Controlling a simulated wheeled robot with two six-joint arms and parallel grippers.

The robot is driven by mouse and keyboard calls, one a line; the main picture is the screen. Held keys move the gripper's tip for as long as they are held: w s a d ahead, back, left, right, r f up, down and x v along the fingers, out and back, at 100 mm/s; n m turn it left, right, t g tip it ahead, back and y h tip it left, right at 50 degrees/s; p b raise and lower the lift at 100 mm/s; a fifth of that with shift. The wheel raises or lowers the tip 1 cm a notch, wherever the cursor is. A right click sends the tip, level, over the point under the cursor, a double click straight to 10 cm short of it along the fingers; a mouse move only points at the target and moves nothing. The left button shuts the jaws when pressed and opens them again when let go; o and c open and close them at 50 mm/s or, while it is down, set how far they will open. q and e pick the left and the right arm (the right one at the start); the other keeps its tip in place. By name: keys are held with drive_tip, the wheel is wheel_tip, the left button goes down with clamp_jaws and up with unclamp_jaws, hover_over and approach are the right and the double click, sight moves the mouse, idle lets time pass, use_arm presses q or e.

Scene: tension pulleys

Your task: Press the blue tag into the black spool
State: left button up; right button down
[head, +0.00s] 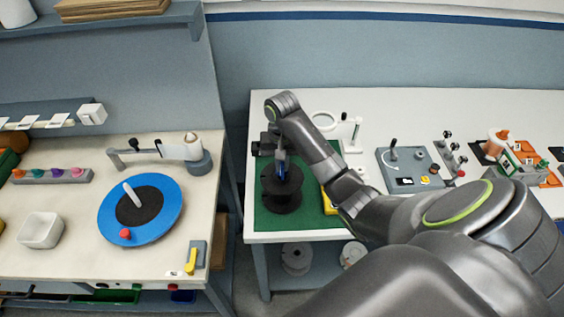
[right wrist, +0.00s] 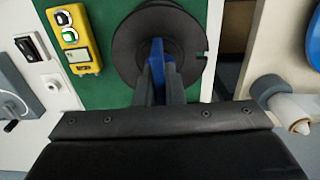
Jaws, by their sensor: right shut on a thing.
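The black spool (head: 282,195) stands on a green mat (head: 300,222) at the left end of the right-hand table. It also shows in the right wrist view (right wrist: 128,42), at the top middle. My right gripper (head: 281,162) points down over the spool. It is shut on the blue tag (right wrist: 158,62), a narrow blue piece between the fingers. In the head view the tag (head: 281,172) is small and sits at the spool's top; whether it touches the spool I cannot tell. My left gripper is not in view.
A yellow device (right wrist: 74,40) lies on the mat beside the spool. A grey control box (head: 409,169) stands farther right. The left table holds a blue disc (head: 168,205) and a white tray (head: 41,230). A gap separates the tables.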

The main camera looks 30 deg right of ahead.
idle(0.8)
drive_tip(key=shift+f, duration=0.2)
drive_tip(key=shift+f, duration=0.9)
drive_tip(key=shift+s+f, duration=0.1)
drive_tip(key=c, duration=1.5)
unclamp_jaws()
drive_tip(key=shift+o, duration=0.2)
